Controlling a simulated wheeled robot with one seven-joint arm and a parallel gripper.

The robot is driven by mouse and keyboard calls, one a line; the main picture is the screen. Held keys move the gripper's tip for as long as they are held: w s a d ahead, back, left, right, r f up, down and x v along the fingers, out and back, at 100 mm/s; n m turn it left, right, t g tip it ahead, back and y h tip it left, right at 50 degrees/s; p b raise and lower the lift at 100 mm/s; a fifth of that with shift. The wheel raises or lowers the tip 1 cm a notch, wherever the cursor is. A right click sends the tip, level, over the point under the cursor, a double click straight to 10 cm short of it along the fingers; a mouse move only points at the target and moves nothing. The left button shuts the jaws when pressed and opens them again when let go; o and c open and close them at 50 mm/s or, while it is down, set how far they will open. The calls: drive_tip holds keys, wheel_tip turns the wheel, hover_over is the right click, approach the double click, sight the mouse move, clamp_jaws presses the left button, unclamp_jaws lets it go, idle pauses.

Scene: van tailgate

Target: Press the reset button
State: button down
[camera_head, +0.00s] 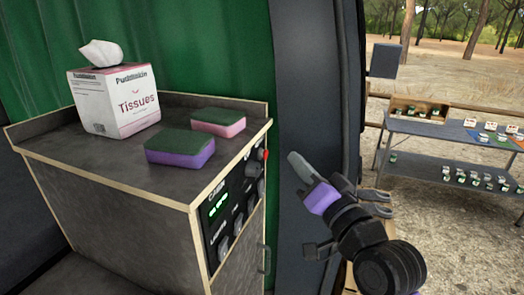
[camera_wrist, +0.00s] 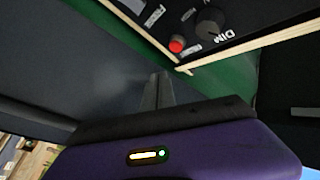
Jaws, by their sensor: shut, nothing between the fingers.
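The red reset button (camera_head: 265,154) sits near the top far corner of the black control panel on the cabinet's side. In the wrist view the red button (camera_wrist: 177,45) is close to the panel corner, beside a black knob marked DIM (camera_wrist: 209,22). My gripper (camera_head: 294,160) is shut and empty. It is to the right of the button, apart from it, with its tip pointing toward the panel. In the wrist view my gripper's fingertips (camera_wrist: 158,78) lie just below the button in the picture.
The control panel (camera_head: 221,228) also carries a green display and several knobs. On the cabinet top stand a tissue box (camera_head: 115,100), a purple sponge (camera_head: 180,150) and a pink sponge (camera_head: 218,122). A dark van pillar (camera_head: 303,90) rises behind my gripper. Outside stands a table (camera_head: 425,130) with small goods.

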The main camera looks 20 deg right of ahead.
sight(263, 154)
drive_tip(key=a, duration=0.1)
drive_tip(key=w+a+p, duration=0.1)
drive_tip(key=a, duration=0.1)
drive_tip(key=shift+w, duration=0.2)
drive_tip(key=shift+w+d, duration=0.1)
drive_tip(key=shift+d, duration=0.1)
idle(0.3)
drive_tip(key=shift+a, duration=0.1)
idle(1.4)
drive_tip(key=shift+w+a+f, duration=0.1)
drive_tip(key=shift+w+a, duration=0.05)
drive_tip(key=shift+w, duration=0.15)
drive_tip(key=shift+w+a, duration=0.25)
drive_tip(key=shift+a, duration=0.15)
idle(0.9)
drive_tip(key=shift+d, duration=0.1)
drive_tip(key=shift+s+d, duration=0.55)
drive_tip(key=shift+d, duration=0.1)
